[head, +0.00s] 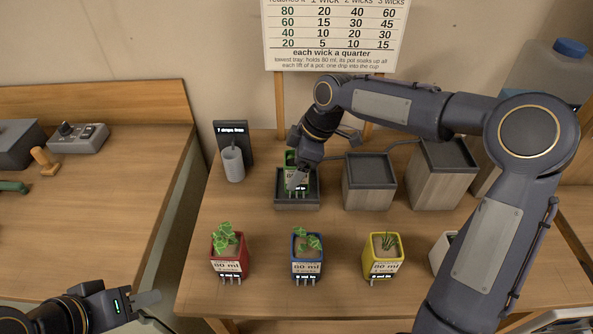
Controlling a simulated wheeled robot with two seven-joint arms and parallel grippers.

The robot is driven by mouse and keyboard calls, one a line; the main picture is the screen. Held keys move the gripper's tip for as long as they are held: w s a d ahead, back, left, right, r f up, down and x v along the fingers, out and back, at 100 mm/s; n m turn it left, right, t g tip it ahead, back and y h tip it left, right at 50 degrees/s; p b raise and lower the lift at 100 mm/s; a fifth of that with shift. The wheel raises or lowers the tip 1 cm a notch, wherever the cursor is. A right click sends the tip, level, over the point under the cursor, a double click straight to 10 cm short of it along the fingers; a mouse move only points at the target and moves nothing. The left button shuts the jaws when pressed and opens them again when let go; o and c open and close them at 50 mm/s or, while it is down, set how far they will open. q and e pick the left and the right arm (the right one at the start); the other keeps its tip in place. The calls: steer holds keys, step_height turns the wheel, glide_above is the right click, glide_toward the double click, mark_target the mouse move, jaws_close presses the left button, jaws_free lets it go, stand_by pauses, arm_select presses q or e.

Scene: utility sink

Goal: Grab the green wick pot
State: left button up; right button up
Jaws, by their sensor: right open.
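The green wick pot (290,158) stands in the low dark tray (297,204) at the back of the table, with a pale label on its front. My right gripper (298,180) is open and reaches down over the pot from above. It hides much of the pot, and I cannot tell whether the fingers touch it. My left gripper (148,308) is at the lower left, away from the pots, and looks open and empty.
Two taller grey blocks, a middle one (369,184) and a taller one (441,177), stand right of the tray. Red (229,262), blue (307,267) and yellow (383,268) pots line the front. A grey cup (233,164) stands left of the tray. A sign (335,35) is behind.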

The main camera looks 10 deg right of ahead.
steer(key=shift+a+f, duration=0.15)
steer(key=shift+f, duration=0.2)
steer(key=shift+c, duration=0.3)
steer(key=c, duration=1.2)
steer(key=shift+r, duration=0.1)
steer(key=shift+c, duration=0.2)
